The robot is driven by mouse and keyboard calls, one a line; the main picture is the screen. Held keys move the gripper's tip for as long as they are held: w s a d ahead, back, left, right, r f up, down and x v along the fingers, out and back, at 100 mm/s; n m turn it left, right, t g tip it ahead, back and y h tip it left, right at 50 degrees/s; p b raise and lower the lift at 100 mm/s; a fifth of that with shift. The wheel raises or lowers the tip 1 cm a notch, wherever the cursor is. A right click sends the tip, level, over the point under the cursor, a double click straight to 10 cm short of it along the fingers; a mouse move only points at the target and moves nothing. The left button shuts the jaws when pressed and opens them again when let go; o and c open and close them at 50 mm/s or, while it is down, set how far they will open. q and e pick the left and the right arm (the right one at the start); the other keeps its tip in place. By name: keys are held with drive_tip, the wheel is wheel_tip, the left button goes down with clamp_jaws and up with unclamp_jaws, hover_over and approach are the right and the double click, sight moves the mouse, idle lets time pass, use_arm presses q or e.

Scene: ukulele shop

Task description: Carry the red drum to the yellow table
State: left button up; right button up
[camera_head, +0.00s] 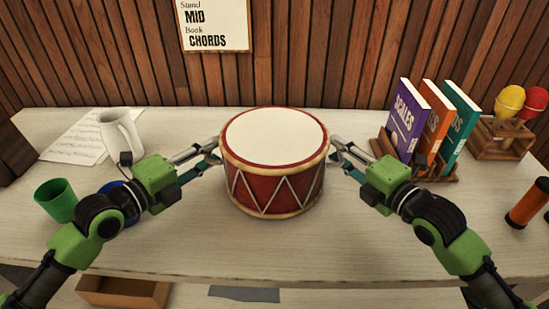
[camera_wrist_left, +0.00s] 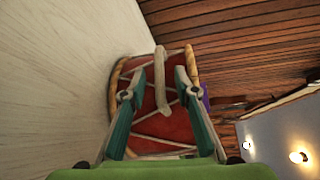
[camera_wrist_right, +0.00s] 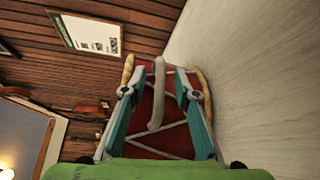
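The red drum (camera_head: 272,187) stands upright on a pale wooden counter (camera_head: 180,235), with a white top, tan rims and pale zigzag cords. My left gripper (camera_head: 215,152) is at the drum's left side and my right gripper (camera_head: 336,151) is at its right side. In the left wrist view, the open fingers (camera_wrist_left: 160,80) stand either side of a pale handle (camera_wrist_left: 161,92) on the drum. In the right wrist view, the open fingers (camera_wrist_right: 158,82) likewise stand either side of another pale handle (camera_wrist_right: 157,100). The yellow table is not in view.
Left of the drum are a white mug (camera_head: 121,132), sheet music (camera_head: 75,143) and a green cup (camera_head: 57,200). At right are upright books (camera_head: 408,118), a maraca rack (camera_head: 503,140) and an orange cylinder (camera_head: 528,203). The counter in front of the drum is clear.

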use_arm(q)
clamp_jaws()
use_arm(e)
clamp_jaws()
